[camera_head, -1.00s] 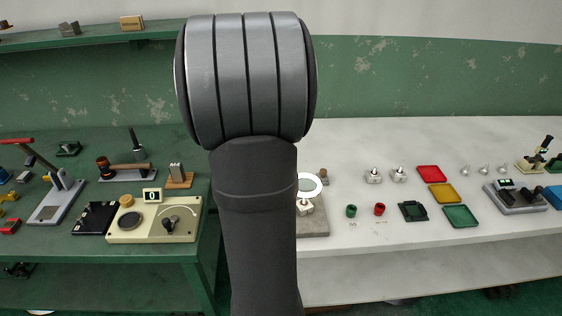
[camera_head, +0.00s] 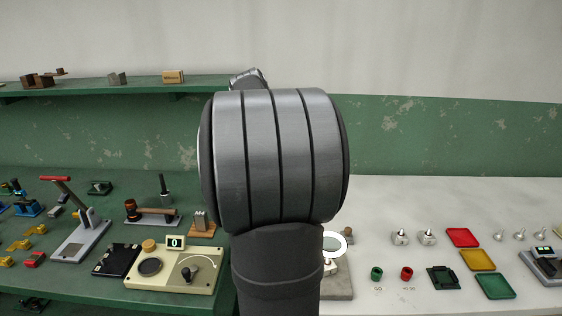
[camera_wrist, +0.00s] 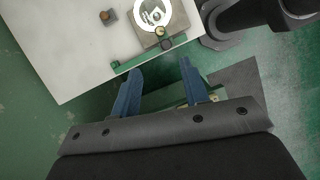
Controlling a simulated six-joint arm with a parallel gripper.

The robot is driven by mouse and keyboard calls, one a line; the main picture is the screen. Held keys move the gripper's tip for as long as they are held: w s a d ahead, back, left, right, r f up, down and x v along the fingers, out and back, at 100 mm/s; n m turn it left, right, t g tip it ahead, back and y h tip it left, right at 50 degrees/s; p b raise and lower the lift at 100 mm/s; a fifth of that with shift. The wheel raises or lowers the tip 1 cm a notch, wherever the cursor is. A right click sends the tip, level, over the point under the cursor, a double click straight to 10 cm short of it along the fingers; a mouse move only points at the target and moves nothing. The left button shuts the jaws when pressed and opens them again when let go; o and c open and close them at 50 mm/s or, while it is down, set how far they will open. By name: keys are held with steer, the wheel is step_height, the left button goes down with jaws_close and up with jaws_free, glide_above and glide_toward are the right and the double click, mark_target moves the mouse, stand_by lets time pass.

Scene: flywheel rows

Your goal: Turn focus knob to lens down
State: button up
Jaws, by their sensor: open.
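A white ring lens (camera_head: 334,245) stands on a grey base (camera_head: 338,284) at the left end of the white bench, partly hidden behind my arm. In the wrist view the ring lens (camera_wrist: 152,14) is at the top, over its grey base (camera_wrist: 178,20). A small round knob (camera_wrist: 160,31) shows at the ring's lower edge, with a dark round part (camera_wrist: 166,44) just below it. I cannot tell for sure which is the focus knob. My gripper (camera_wrist: 160,66) is open and empty, its two blue fingers apart from the device. The head view hides my gripper behind the arm.
A small brown block (camera_wrist: 108,17) lies left of the lens. Trays, including a red one (camera_head: 462,237), stand to the right. A green bench (camera_head: 60,285) with a cream dial panel (camera_head: 205,278) is at left.

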steer(key=shift+v, duration=1.35)
steer(key=d+f+n, duration=0.1)
steer(key=d+f, duration=0.1)
steer(key=f, duration=0.3)
steer(key=s+d+f+n+t, duration=0.1)
steer(key=d+f+n, duration=0.1)
steer(key=f, duration=0.3)
steer(key=d+f+n, duration=0.1)
steer(key=d+f, duration=0.1)
steer(key=f, duration=0.4)
steer(key=shift+s+d+t, duration=0.35)
steer(key=shift+t, duration=0.05)
jaws_close()
